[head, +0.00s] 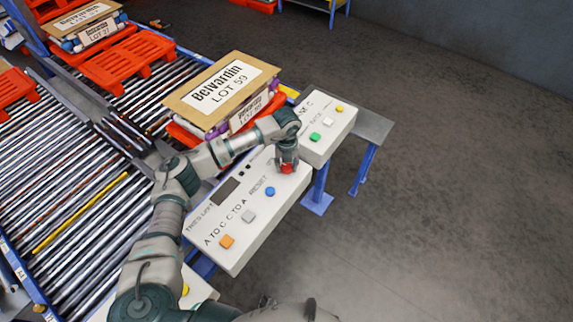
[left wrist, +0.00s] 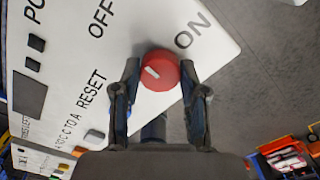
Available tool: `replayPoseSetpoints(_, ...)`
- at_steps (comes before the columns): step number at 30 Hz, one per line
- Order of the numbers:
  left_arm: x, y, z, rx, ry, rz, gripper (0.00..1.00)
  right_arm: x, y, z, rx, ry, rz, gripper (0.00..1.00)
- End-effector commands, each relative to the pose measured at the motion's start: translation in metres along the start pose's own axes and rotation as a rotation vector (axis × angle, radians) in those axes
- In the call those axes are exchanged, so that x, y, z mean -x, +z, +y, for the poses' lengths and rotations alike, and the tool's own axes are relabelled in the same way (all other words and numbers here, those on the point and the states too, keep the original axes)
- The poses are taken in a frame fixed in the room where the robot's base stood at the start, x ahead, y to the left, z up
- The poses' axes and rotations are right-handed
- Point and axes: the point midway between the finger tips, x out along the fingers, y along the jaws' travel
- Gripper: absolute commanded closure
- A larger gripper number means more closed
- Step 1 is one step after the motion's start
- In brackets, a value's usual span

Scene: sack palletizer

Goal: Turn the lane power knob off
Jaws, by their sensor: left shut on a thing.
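The red power knob (head: 287,169) sits at the right end of the long white control panel (head: 235,250). In the left wrist view the round knob (left wrist: 160,70) has a short white mark on the left half of its face. The printed OFF label (left wrist: 102,17) is up and left of the knob, and the ON label (left wrist: 193,30) is up and right. My left gripper (head: 287,160) comes down over the knob; in the left wrist view its fingers (left wrist: 160,76) are closed on the knob's two sides. My right gripper is not in view.
The panel also carries orange (head: 227,242), grey (head: 248,216) and blue (head: 270,191) buttons. A second white box (head: 328,122) with green, white and yellow buttons stands behind. Floor at right is clear.

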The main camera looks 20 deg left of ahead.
Motion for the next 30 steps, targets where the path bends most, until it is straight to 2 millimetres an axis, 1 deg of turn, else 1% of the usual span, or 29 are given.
replayPoseSetpoints(1,0.0044,0.0038,-0.0006,0.029,-0.007,-0.012,0.92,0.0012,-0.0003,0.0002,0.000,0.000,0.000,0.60)
replayPoseSetpoints(9,0.0044,0.0039,-0.0003,0.129,-0.007,-0.012,0.92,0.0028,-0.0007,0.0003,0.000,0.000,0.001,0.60)
replayPoseSetpoints(26,0.0042,0.0040,0.0002,0.157,-0.006,-0.013,0.92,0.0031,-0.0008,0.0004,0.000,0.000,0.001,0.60)
replayPoseSetpoints(27,0.0042,0.0040,0.0003,0.156,-0.006,-0.013,0.50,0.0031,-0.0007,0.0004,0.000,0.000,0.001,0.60)
replayPoseSetpoints(29,0.0037,0.0035,0.0004,0.156,-0.005,-0.011,0.35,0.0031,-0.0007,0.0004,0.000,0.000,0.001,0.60)
replayPoseSetpoints(30,0.0033,0.0030,0.0004,0.155,-0.004,-0.010,0.32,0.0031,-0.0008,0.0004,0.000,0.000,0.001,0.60)
